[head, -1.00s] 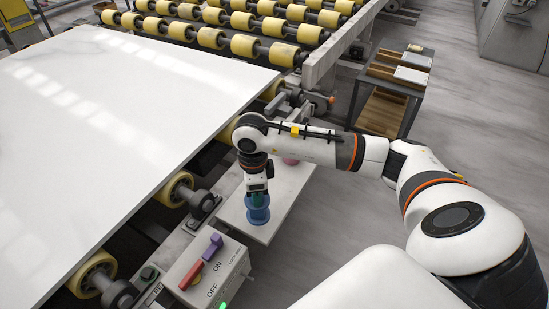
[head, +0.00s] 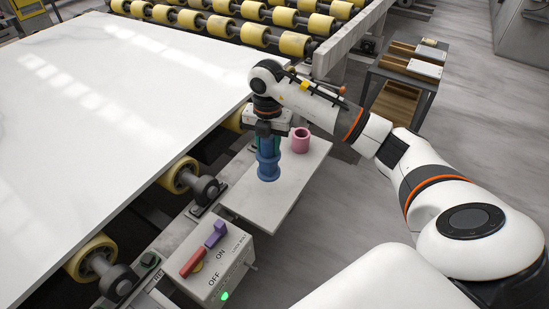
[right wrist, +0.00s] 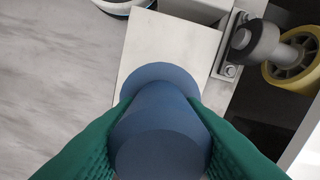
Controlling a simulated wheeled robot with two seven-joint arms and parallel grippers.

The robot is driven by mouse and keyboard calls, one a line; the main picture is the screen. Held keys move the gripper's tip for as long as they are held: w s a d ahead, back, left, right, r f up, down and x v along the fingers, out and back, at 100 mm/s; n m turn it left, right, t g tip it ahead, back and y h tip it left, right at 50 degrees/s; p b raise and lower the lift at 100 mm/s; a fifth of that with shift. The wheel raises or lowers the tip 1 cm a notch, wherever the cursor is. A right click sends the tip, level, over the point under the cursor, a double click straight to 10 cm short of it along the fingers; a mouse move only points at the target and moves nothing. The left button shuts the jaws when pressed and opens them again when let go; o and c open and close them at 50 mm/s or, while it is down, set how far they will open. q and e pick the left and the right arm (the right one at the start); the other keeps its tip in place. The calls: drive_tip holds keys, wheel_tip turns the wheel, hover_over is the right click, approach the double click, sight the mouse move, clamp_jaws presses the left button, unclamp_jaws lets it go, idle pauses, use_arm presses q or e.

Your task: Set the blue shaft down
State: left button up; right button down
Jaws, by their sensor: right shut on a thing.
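The blue shaft (head: 268,167) is upright with a wide round foot, over the far half of the pale ledge (head: 258,207) beside the slab. My right gripper (head: 268,147) points straight down and is shut on its upper part. In the right wrist view the green fingers press both sides of the blue shaft (right wrist: 160,125), with the ledge (right wrist: 180,45) below it. I cannot tell whether the foot touches the ledge. My left gripper is not in view.
A pink mug (head: 301,141) stands on the ledge just right of the shaft. A control box (head: 238,262) with purple and red switches is at the near end. The white slab (head: 110,110) lies on yellow rollers at left. The ledge's near part is clear.

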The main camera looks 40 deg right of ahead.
sight(269, 162)
drive_tip(key=shift+f, duration=3.45)
drive_tip(key=c, duration=0.9)
unclamp_jaws()
drive_tip(key=shift+f, duration=0.1)
drive_tip(key=shift+c, duration=0.2)
wheel_tip(269, 162, up, 12)
drive_tip(key=shift+r, duration=0.15)
